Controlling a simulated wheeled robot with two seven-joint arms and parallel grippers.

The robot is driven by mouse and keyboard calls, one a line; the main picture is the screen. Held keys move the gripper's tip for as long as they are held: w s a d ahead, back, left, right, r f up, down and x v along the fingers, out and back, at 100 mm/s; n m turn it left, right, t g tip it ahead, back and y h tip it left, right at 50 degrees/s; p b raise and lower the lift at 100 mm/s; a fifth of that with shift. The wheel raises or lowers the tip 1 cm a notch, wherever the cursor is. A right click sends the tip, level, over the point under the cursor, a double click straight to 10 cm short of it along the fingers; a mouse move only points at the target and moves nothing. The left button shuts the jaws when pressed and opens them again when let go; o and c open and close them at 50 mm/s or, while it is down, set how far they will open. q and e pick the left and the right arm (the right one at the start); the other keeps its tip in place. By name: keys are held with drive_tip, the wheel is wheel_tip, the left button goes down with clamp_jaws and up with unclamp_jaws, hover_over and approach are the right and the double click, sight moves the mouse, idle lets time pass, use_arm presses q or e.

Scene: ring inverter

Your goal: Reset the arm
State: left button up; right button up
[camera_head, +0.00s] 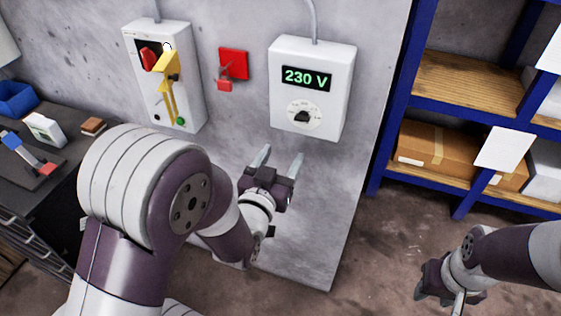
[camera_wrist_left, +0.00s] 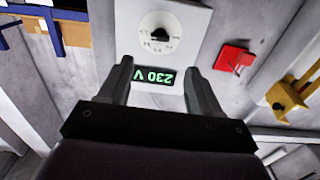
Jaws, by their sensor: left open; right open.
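My left gripper (camera_head: 277,165) is open and empty, raised in front of the wall below the white meter box (camera_head: 341,90). Its two fingers are spread apart. In the left wrist view the open fingers (camera_wrist_left: 158,82) frame the box, whose display reads 230 V and appears upside down with the black dial (camera_wrist_left: 160,35) above it. My right gripper (camera_head: 450,300) is at the lower right of the head view, low over the floor and apart from everything; its fingertips are partly cut off by the lower edge.
A white switch box (camera_head: 190,100) with a red knob and yellow lever hangs on the wall, beside a red plate with a padlock (camera_head: 233,64). Blue shelving (camera_head: 402,90) with cardboard boxes (camera_head: 434,149) stands right. A dark bench (camera_head: 50,195) with a blue bin (camera_head: 16,99) is left.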

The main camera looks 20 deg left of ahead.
idle(0.3)
use_arm(q)
drive_tip(key=s+f+g, duration=0.4)
drive_tip(key=f+g, duration=0.4)
drive_tip(key=f, duration=0.3)
drive_tip(key=s+a+g, duration=0.1)
drive_tip(key=s+g, duration=0.7)
drive_tip(key=s, duration=0.1)
drive_tip(key=shift+s+a+r+g+y, duration=0.25)
drive_tip(key=shift+s+a+g+y, duration=0.05)
drive_tip(key=shift+s+a, duration=0.1)
idle(1.5)
